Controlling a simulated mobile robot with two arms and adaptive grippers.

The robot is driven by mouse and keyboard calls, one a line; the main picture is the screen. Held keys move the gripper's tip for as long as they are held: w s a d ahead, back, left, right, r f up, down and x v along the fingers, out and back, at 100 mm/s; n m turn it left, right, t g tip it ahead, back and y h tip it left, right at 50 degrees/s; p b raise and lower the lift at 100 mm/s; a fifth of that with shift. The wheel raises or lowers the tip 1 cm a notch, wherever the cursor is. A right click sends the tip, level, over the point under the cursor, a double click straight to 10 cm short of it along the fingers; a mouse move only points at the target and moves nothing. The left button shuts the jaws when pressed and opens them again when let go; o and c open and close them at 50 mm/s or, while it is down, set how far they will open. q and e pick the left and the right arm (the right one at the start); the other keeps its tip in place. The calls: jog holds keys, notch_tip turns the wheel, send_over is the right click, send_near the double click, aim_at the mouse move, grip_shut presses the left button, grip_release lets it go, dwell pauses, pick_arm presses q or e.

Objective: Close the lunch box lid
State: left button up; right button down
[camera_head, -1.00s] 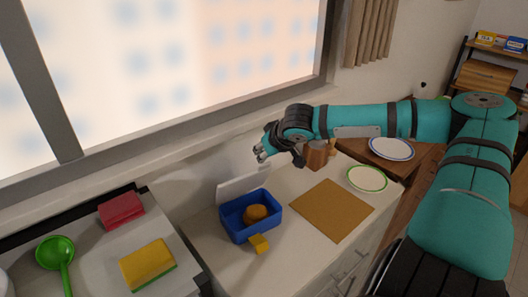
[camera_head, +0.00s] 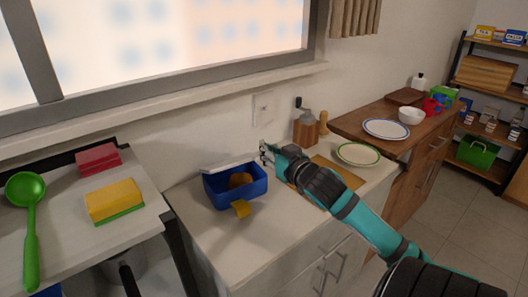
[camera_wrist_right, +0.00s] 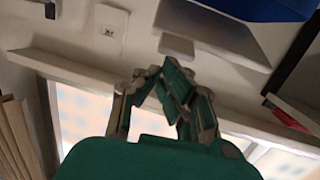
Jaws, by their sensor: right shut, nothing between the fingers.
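The blue lunch box (camera_head: 238,198) stands on the white counter, with a round brown item (camera_head: 240,180) inside. Its white lid (camera_head: 228,164) shows as a thin, nearly edge-on strip above the back rim, not lying flat over the box. My right gripper (camera_head: 265,152) is shut and empty, just right of the lid's right end; I cannot tell whether they touch. In the right wrist view, the gripper (camera_wrist_right: 160,85) shows below the pale lid (camera_wrist_right: 215,32) and part of the blue box (camera_wrist_right: 255,8). My left gripper is not in view.
A grinder (camera_head: 305,128), a brown mat (camera_head: 338,172) and a green-rimmed plate (camera_head: 358,154) are to the right. Sponges (camera_head: 115,200) and a green ladle (camera_head: 27,210) lie on the left surface. The wall is close behind.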

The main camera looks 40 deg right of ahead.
jog(key=shift+t, duration=0.5)
jog(key=shift+s+a+f, duration=0.1)
jog(key=shift+s+f, duration=0.3)
jog(key=shift+f, duration=0.95)
jog(key=shift+s+a+f, duration=0.1)
jog(key=shift+s+f, duration=0.35)
jog(key=shift+f, duration=0.85)
jog(key=shift+s+a+f, duration=0.1)
jog(key=shift+s+f, duration=0.3)
jog(key=shift+f, duration=0.95)
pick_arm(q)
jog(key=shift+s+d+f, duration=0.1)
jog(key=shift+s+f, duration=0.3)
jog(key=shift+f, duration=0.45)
pick_arm(e)
jog(key=shift+s+f, duration=0.1)
jog(key=shift+s, duration=0.05)
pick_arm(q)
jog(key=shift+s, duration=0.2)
pick_arm(e)
jog(key=shift+f, duration=0.2)
jog(key=shift+r, duration=0.1)
